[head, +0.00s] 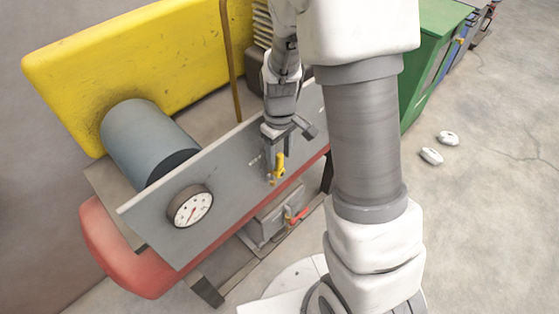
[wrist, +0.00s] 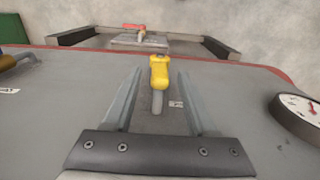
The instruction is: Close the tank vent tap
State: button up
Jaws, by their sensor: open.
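A yellow-handled tap (head: 279,165) is on the grey panel (head: 235,165), below my gripper (head: 274,146). In the wrist view the yellow handle (wrist: 159,72) stands on a grey stem, between and slightly beyond the fingers of my gripper (wrist: 159,78). The fingers are spread with a gap on both sides of the handle, so they do not appear to touch it. A second tap with a red handle (head: 297,215) is lower down on a grey box; it also shows in the wrist view (wrist: 134,27). The labels are too small to read.
A round gauge (head: 190,207) is on the panel's left end. A brass fitting (wrist: 16,60) is at the left edge of the wrist view. A red tank (head: 125,262) lies under the panel, a grey motor (head: 140,135) behind it.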

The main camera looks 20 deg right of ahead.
jog(key=shift+f, duration=1.05)
grip_shut()
dwell(0.7)
